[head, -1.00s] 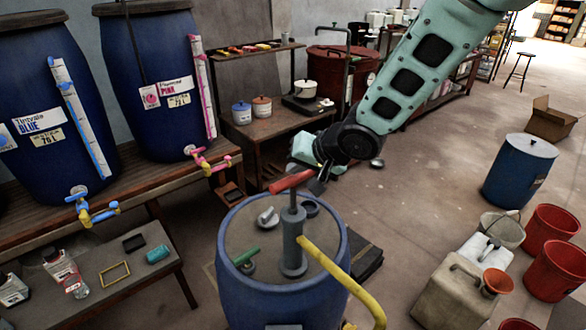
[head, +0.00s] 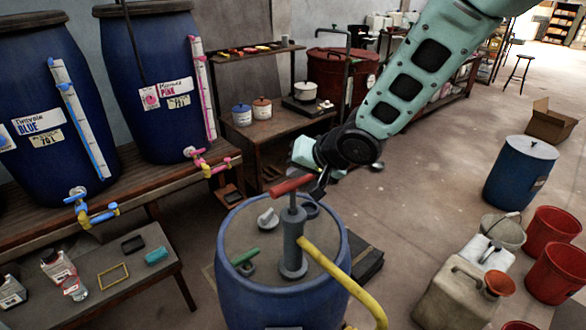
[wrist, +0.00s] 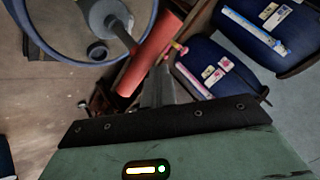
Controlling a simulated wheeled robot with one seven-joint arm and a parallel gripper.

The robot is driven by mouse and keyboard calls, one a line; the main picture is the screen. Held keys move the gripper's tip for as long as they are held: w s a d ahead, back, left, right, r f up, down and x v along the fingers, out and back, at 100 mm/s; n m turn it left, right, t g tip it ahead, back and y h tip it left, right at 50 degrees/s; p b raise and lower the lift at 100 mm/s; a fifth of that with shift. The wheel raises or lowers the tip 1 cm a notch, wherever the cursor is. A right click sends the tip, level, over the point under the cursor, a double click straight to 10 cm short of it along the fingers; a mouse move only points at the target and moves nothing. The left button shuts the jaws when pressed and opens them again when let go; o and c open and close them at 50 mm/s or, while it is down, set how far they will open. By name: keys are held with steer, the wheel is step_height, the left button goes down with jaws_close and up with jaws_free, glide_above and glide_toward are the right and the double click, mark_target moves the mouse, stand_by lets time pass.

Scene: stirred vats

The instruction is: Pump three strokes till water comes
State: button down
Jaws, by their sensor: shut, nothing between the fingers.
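The hand pump (head: 292,248) stands upright on the lid of a blue drum (head: 255,300). Its red T-handle (head: 291,185) sits on a short stretch of rod close above the grey pump body. A yellow hose (head: 345,280) runs from the pump down to the right. My gripper (head: 319,188) is shut and empty, beside the right end of the handle. In the wrist view, the shut fingers (wrist: 160,88) are close beside the red handle (wrist: 150,52); whether they touch it I cannot tell. No water shows; the hose's end is out of view.
A green-handled fitting (head: 245,257) and small caps lie on the drum lid. Two blue vats (head: 150,90) with taps stand on a bench at left. Jerrycans (head: 455,295), red buckets (head: 553,236) and another blue drum (head: 520,172) stand at right.

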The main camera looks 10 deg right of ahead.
mark_target(295, 189)
steer(key=shift+s+f+b, duration=0.1)
steer(key=shift+f+b, duration=1.7)
steer(key=shift+f, duration=0.7)
stand_by(1.5)
steer(key=shift+r, duration=0.15)
steer(key=shift+r+p, duration=3.3)
steer(key=shift+r, duration=0.2)
step_height(295, 189, up, 6)
steer(key=p, duration=0.5)
